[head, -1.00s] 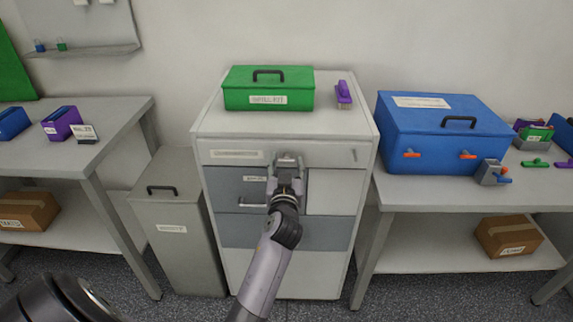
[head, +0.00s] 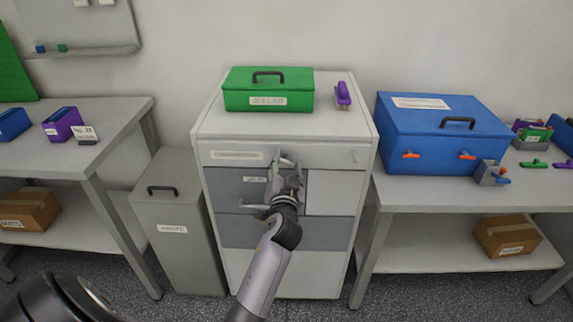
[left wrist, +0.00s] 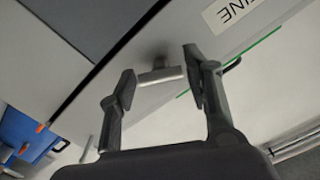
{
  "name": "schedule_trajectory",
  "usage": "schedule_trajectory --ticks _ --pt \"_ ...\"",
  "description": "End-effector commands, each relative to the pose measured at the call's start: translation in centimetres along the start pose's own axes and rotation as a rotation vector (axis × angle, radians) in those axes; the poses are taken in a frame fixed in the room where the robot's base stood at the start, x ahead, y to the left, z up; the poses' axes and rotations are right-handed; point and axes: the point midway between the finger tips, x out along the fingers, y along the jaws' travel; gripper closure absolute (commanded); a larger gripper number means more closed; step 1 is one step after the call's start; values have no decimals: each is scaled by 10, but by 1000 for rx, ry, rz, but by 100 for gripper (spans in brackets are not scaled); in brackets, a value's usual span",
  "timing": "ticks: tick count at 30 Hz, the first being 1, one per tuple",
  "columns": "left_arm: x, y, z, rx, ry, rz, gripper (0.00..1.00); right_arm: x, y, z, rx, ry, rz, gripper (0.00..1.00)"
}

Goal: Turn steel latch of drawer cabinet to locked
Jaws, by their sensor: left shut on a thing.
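The grey drawer cabinet (head: 212,130) stands in the middle of the head view, with a pale top drawer front (head: 330,155). My left gripper (head: 286,170) is in front of that drawer and hides most of the latch in the head view. In the left wrist view the steel latch (left wrist: 160,76) is a short bar on a post. The bar lies between the two fingertips of my left gripper (left wrist: 159,68), which is shut on its ends. The bar sits at a slant to the drawer's lower edge. My right gripper is not in view.
A green box (head: 268,98) and a purple object (head: 343,94) stand on the cabinet. A drawer handle (head: 265,206) is just below my gripper. A grey bin (head: 172,250) stands left; a blue box (head: 440,135) sits on the right bench (head: 420,192).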

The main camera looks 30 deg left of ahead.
Motion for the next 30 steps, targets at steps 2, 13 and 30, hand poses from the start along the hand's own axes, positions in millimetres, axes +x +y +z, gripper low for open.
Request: schedule_trajectory --ticks 2,13,30 --pt "0 -2 -1 76 0 -2 82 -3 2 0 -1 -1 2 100" --pt "0 -2 -2 428 1 -2 82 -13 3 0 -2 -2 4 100" --pt "0 -2 -2 915 2 -3 82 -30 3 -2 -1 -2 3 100"
